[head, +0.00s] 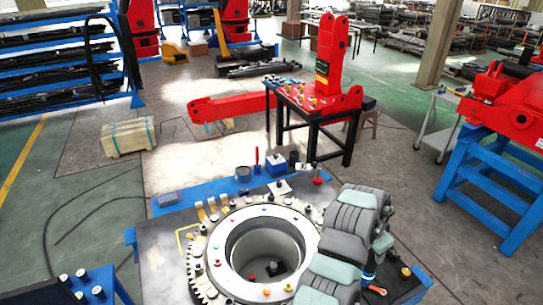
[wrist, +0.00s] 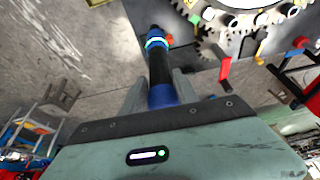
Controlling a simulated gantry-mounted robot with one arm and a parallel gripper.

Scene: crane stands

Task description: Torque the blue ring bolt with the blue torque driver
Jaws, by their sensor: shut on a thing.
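My gripper (head: 367,268) is at the right of the ring in the head view, mostly hidden by my own arm. In the wrist view the gripper (wrist: 160,92) is shut on the blue torque driver (wrist: 160,67), which has a black middle and blue ends with a light band. A blue part of the driver also shows in the head view (head: 369,277). The large metal ring (head: 215,248) lies on the worktable with small coloured bolts around it. A blue bolt (head: 264,211) sits on its far rim. The driver is apart from this bolt.
The ring has a toothed edge, and yellow brackets (head: 212,208) stand behind it. A blue box (head: 277,167), a grey cup (head: 243,174) and a red-handled tool (head: 257,158) stand at the table's back. A yellow knob (head: 405,272) is near the right edge.

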